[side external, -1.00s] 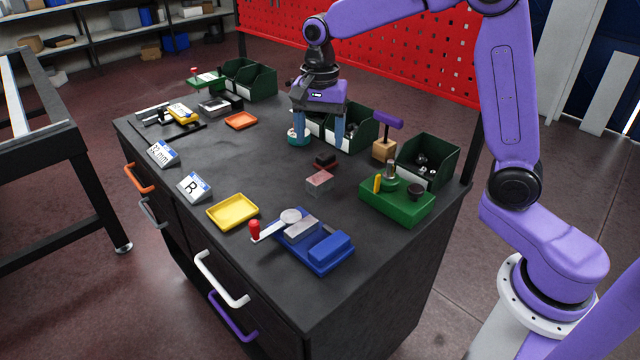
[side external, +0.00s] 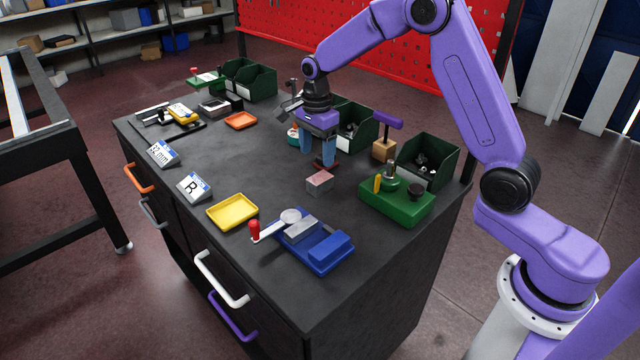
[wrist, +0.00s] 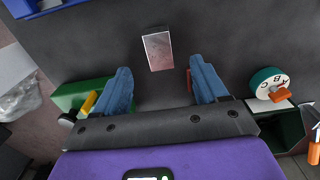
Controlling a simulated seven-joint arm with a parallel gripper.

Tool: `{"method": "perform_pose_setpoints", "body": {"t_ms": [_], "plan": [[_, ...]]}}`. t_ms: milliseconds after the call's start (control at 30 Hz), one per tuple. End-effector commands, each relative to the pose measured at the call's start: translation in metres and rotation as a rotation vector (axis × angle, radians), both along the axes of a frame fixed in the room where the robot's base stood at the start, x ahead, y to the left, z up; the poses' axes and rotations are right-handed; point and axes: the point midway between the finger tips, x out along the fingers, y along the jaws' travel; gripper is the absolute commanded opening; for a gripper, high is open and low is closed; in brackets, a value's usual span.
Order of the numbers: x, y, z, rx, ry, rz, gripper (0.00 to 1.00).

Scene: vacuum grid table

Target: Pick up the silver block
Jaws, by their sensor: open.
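A small silver block (side external: 319,183) with a pinkish sheen lies on the dark table, near its middle. It also shows in the wrist view (wrist: 158,51), ahead of and between the two blue fingers. My gripper (side external: 317,160) is open and empty, above the table just behind the block in the side view. The fingers are apart from the block. Its fingertips also show in the wrist view (wrist: 161,68).
A dark red block (side external: 331,166) sits close behind the silver block, partly hidden by a finger. A green fixture (side external: 395,207) stands to the right, a blue fixture (side external: 330,252) in front, and a yellow tray (side external: 232,210) front left.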

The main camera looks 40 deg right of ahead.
Motion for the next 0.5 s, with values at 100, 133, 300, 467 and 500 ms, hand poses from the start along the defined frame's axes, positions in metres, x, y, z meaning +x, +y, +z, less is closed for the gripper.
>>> {"method": "perform_pose_setpoints", "body": {"t_ms": [100, 133, 300, 467, 500], "plan": [[-0.001, 0.0, -0.021, 0.0, 0.004, 0.0, 0.72], [-0.001, 0.0, -0.025, 0.0, 0.004, 0.001, 0.72], [0.0, 0.0, -0.037, 0.0, 0.001, 0.001, 0.72], [-0.002, -0.003, -0.048, 0.0, 0.003, 0.0, 0.72], [-0.002, -0.005, -0.054, 0.0, 0.004, 0.0, 0.72]]}}
